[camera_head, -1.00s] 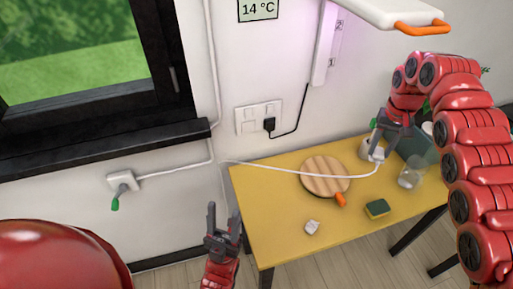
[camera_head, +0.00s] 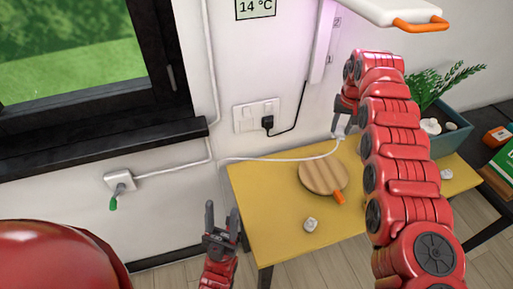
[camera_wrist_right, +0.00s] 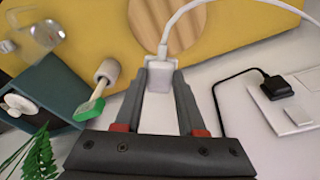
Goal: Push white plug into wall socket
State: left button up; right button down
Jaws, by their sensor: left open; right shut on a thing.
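The white plug (camera_wrist_right: 159,77) is between the fingers of my right gripper (camera_wrist_right: 160,84), which is shut on it in the right wrist view. A white cable (camera_wrist_right: 187,10) runs from the plug; in the head view it stretches left above the table. My right gripper (camera_head: 342,118) is near the wall, right of the wall socket (camera_head: 246,117). The white socket plate has a black plug (camera_head: 267,122) in its right part; it also shows at the right of the wrist view (camera_wrist_right: 298,95). My left gripper (camera_head: 221,222) is open and empty, left of the table.
A yellow table (camera_head: 265,218) carries a round wooden board (camera_head: 323,177) with an orange handle and a small white item (camera_head: 311,224). A planter (camera_head: 447,137) stands at right. A lamp (camera_head: 395,11) hangs above. A green-tipped item (camera_head: 116,190) is at the left wall box.

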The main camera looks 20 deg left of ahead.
jog(key=shift+w+a+f, duration=0.2)
jog(key=shift+w+a, duration=0.2)
jog(key=shift+a, duration=0.25)
